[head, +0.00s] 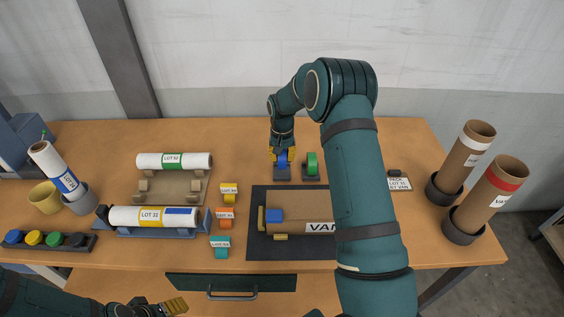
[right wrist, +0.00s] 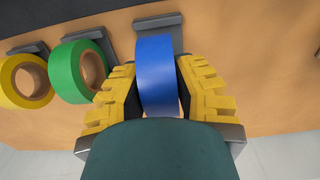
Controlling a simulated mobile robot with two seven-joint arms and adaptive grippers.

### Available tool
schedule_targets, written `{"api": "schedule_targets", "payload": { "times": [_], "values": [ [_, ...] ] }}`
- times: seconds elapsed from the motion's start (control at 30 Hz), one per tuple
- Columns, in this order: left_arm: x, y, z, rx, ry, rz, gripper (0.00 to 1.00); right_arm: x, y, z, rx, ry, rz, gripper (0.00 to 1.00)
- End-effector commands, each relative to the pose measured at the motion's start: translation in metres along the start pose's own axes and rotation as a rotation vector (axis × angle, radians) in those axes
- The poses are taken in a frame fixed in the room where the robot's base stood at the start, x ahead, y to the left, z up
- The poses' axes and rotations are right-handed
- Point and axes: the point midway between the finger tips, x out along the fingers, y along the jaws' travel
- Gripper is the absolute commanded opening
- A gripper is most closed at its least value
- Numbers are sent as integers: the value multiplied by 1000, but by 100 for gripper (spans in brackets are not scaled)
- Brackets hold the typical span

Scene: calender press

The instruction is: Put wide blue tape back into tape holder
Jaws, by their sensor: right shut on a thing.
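My right gripper (head: 283,153) is shut on the wide blue tape (head: 283,161) at the back middle of the table. In the right wrist view the blue roll (right wrist: 155,72) stands on edge between the yellow fingers (right wrist: 157,95). A grey tape holder (head: 282,174) is directly at the blue roll, and its end shows beyond the roll in the wrist view (right wrist: 160,22). I cannot tell whether the roll rests fully in it. My left gripper (head: 174,306) is low at the bottom left, partly out of view, away from the tape; its opening is unclear.
Green tape (head: 312,162) stands in a holder close beside, with yellow tape (right wrist: 27,82) beyond it. A dark mat (head: 257,246) with a brown roll lies in front. Small label rolls (head: 229,190) and white rolls (head: 175,160) are left. Brown tubes (head: 467,155) stand right.

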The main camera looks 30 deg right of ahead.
Motion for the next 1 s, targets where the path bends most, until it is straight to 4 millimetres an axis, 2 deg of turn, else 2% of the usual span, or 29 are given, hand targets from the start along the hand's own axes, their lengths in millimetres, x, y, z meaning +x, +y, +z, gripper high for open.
{"api": "schedule_targets", "payload": {
  "times": [0.1,0.2,0.57,0.6,0.67,1.0],
  "values": [
    [0,0,0,0,0,0,64,19,0,1,0,-3,1,0],
    [0,0,0,0,0,0,64,28,0,0,0,-2,1,0],
    [3,-1,0,0,0,0,64,32,0,0,0,-1,0,0],
    [4,-1,0,0,0,-1,64,32,0,0,0,-1,0,33],
    [3,-1,0,0,0,-1,64,31,0,0,0,-1,0,52],
    [2,0,0,0,0,0,64,29,0,0,0,-1,0,52]
  ]
}}
